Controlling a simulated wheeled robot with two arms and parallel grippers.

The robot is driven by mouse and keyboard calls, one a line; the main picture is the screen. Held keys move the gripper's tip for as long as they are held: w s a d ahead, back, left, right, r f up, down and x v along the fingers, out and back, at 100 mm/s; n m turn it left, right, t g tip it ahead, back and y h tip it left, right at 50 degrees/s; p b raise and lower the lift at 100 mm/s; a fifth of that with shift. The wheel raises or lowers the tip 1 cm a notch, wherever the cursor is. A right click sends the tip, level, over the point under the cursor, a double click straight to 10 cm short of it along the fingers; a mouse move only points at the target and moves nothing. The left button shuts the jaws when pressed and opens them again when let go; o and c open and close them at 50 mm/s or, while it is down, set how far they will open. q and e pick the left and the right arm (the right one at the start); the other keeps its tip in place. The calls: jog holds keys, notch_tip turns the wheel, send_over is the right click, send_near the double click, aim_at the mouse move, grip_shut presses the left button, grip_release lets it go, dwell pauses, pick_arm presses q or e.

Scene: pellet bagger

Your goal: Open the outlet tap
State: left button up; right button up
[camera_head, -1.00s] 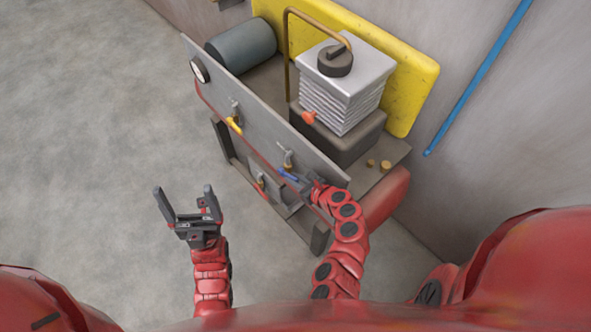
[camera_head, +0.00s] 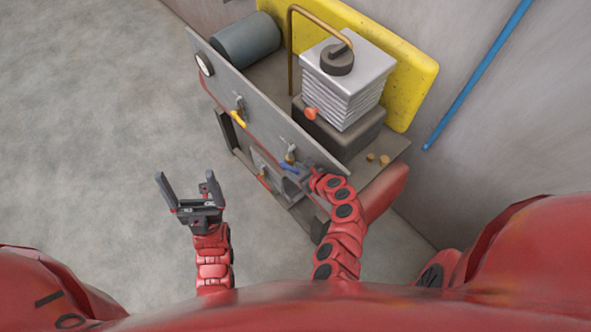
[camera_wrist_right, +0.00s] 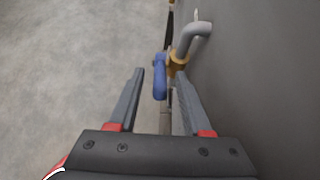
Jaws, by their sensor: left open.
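A tap with a blue handle (camera_head: 289,165) sits on the front of the grey panel; I cannot tell from looks alone whether it is the outlet tap. My right gripper (camera_head: 300,171) is beside this tap. In the right wrist view, the right gripper (camera_wrist_right: 159,84) is open, with the blue handle (camera_wrist_right: 160,76) between its fingertips and no clear contact. The brass valve body (camera_wrist_right: 177,65) and grey pipe elbow (camera_wrist_right: 191,40) are just beyond the right finger. My left gripper (camera_head: 190,194) is open and empty over the floor, left of the machine.
A yellow-handled tap (camera_head: 238,117) is further left on the grey panel (camera_head: 265,112), and a small tap (camera_head: 264,180) sits lower. Behind are a grey cylinder (camera_head: 246,40), a white stack (camera_head: 343,95) and a yellow board (camera_head: 408,80). The floor at left is clear.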

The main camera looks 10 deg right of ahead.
jog(key=shift+s, duration=0.1)
jog(key=b+v, duration=0.3)
jog(key=v, duration=1.4)
jog(key=shift+b, duration=0.4)
jog(key=shift+d+r, duration=0.1)
